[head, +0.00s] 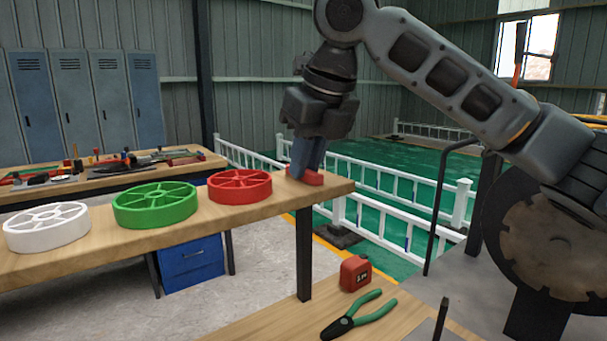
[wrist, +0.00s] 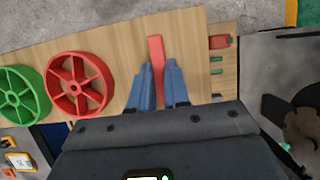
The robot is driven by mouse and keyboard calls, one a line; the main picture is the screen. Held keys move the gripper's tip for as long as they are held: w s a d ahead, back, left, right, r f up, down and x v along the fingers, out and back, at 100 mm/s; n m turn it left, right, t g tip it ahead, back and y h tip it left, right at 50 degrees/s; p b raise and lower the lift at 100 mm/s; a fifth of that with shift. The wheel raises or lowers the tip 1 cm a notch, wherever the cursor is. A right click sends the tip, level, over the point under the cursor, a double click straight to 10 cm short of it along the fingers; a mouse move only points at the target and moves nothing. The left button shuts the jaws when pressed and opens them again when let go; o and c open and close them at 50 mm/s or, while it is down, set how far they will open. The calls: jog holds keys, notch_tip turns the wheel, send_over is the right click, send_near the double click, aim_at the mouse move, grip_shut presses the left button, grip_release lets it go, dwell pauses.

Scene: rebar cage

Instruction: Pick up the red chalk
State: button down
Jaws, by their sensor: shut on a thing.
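The red chalk (head: 314,178) is a short red bar at the right end of the wooden table (head: 262,207) in the head view. In the wrist view the chalk (wrist: 156,52) sticks out ahead between my blue fingers. My gripper (head: 305,172) points down at the table corner and is shut on the chalk. The fingers hide part of the chalk. It is at or very near the tabletop; I cannot tell whether it touches. In the wrist view my gripper (wrist: 160,68) has one finger on each side of it.
A red wheel (head: 240,186), a green wheel (head: 155,205) and a white wheel (head: 47,227) lie left of the gripper. A lower front table holds a red tape measure (head: 355,273) and green-handled pliers (head: 360,315). A tool-covered table (head: 110,165) stands behind. White railings (head: 390,190) lie beyond.

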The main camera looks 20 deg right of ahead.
dwell(0.3)
jog(key=shift+r, duration=0.6)
notch_tip(320, 180, up, 3)
jog(key=shift+f, duration=0.2)
jog(key=s+d+r, duration=0.1)
jog(key=d+r, duration=0.6)
jog(key=d, duration=0.4)
jog(key=shift+s+d, duration=0.3)
jog(key=shift+r, duration=0.1)
jog(key=c, duration=1.7)
grip_release()
grip_shut()
